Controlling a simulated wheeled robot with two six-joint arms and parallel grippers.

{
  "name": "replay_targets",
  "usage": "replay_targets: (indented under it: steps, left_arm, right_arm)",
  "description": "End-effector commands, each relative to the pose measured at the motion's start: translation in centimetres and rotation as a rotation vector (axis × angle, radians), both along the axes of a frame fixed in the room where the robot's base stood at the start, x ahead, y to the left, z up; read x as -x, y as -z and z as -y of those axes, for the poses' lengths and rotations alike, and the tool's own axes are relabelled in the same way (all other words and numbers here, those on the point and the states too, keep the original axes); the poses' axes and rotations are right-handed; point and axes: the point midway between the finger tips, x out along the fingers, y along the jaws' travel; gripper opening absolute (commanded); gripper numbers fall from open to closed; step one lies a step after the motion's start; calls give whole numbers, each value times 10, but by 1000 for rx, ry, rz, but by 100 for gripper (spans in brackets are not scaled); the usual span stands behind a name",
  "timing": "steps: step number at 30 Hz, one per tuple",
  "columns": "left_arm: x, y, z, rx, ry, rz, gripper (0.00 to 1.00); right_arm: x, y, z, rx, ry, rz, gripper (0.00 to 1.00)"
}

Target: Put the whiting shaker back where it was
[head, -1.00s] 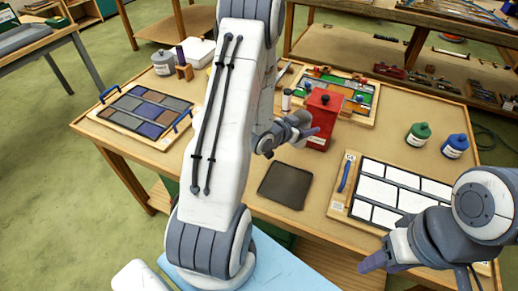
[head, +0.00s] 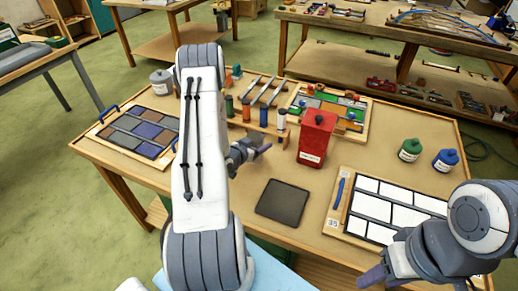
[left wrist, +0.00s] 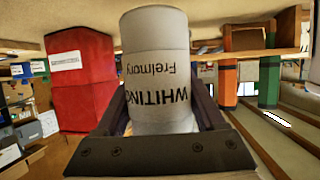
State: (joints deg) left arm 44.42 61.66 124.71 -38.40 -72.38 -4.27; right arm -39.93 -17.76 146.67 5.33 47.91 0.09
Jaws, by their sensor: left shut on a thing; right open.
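A wooden rack (head: 258,127) with several coloured tubes is behind the gripper. My right gripper (head: 374,277) is open and empty at the front right.
A dark square pad (head: 283,203) lies in front of the left gripper. A panel of white pieces (head: 385,208) is on the right, with green (head: 410,150) and blue (head: 446,160) bottles behind.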

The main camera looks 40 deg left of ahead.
Motion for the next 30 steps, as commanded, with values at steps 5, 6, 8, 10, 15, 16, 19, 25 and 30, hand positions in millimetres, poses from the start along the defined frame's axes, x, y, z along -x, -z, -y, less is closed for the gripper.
replay_targets:
  steps: [5,6,8,10,15,16,19,25,30]
  left_arm:
    - [1,21,1,3,1,-2,0]
    - [0,26,1,2,1,-1,0]
    - [0,32,1,2,1,-1,0]
    - [0,36,1,0,1,0,0]
    - [0,38,0,-1,1,1,0]
    - [0,38,0,-1,1,1,0]
    - [0,39,0,0,1,1,0]
    - [0,42,1,0,1,-1,100]
    - [0,42,1,0,1,-1,100]
  right_arm:
    - [0,-9,0,0,0,0,50]
    - [0,-10,0,0,0,0,50]
    - [0,-12,0,0,1,0,50]
    - [0,-13,0,0,1,0,50]
    - [0,-12,0,0,1,0,50]
    - [0,-12,0,0,1,0,50]
    - [0,-11,0,0,1,0,50]
    - [0,-8,0,0,0,0,50]
    - [0,-8,0,0,0,0,50]
